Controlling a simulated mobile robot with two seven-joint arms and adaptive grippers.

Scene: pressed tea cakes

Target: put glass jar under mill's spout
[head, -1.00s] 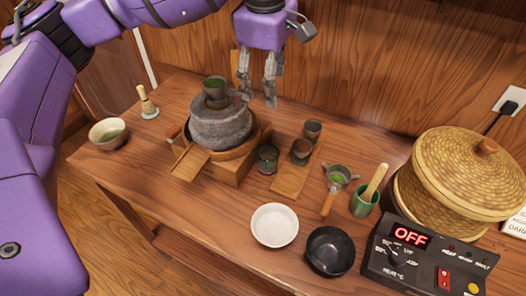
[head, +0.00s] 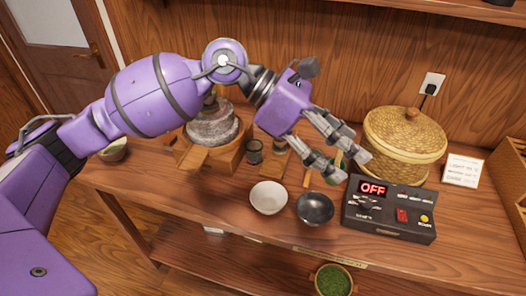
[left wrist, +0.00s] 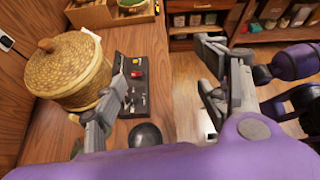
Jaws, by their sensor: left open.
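The stone mill (head: 212,129) stands in a wooden tray-like base at the back left of the table; my left arm hides its top. Its wooden spout (head: 192,158) points toward the front left. A small dark glass jar (head: 254,154) stands upright on the table just right of the mill base, apart from the spout. My left gripper (head: 352,168) is open and empty above the right part of the table, well right of the jar. Its spread fingers also show in the left wrist view (left wrist: 168,92). My right gripper is not seen.
A white bowl (head: 268,198) and a black bowl (head: 315,208) stand at the front. The control box (head: 388,212) reads OFF, with a lidded basket (head: 402,145) behind it. Cups on a wooden board (head: 278,167) are partly hidden by my gripper. The front left tabletop is clear.

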